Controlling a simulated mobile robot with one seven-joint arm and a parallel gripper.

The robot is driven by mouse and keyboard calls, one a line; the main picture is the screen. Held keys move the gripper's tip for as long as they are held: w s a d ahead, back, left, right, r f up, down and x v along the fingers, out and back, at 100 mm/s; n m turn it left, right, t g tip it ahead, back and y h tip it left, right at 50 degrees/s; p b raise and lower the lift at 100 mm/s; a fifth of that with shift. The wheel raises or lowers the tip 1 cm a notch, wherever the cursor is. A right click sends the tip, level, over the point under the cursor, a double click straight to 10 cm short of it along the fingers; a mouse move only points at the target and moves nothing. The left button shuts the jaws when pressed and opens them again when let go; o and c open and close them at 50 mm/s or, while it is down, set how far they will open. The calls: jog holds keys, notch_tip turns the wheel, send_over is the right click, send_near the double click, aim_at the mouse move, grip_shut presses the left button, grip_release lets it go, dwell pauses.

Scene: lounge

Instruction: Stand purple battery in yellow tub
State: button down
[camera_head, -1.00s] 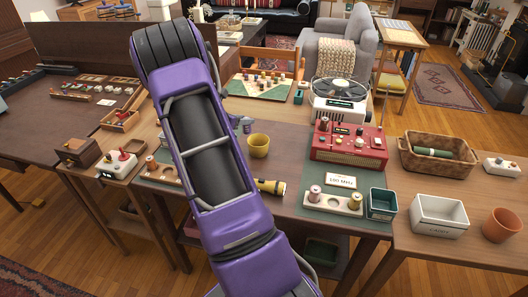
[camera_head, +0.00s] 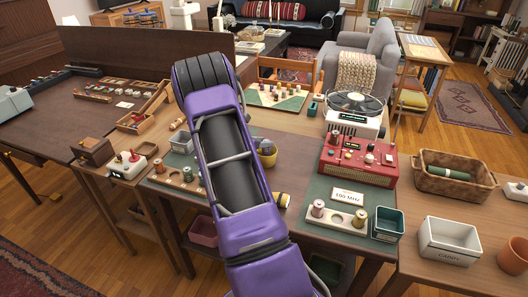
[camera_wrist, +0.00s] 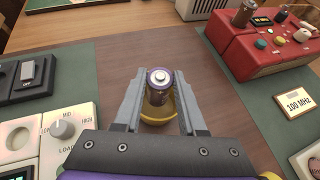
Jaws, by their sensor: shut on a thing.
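The purple battery (camera_wrist: 158,88) is upright between the two grey fingers of my gripper (camera_wrist: 157,78), its silver terminal end facing the wrist camera. My gripper is shut on it. The yellow tub (camera_wrist: 160,113) shows directly below and around the battery's lower part; its near wall and rim show between the fingers. I cannot tell whether the battery's base touches the tub's floor.
A red radio (camera_head: 356,160) and a 100 MHz card (camera_head: 347,197) stand right of the tub. A dial panel (camera_wrist: 66,135) is at the left in the wrist view. Bare wood (camera_wrist: 104,80) surrounds the tub.

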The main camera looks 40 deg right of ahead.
aim_at(263, 149)
jog(key=shift+f, duration=1.7)
jog(key=shift+f, duration=0.2)
jog(key=c, duration=0.8)
grip_release()
jog(key=shift+b, duration=0.3)
jog(key=shift+o, duration=0.2)
jog(key=shift+r, duration=0.1)
jog(key=shift+r+p, duration=0.2)
jog(key=shift+p, duration=0.15)
jog(key=v, duration=1.1)
jog(key=shift+a, duration=0.4)
jog(key=shift+r, duration=0.15)
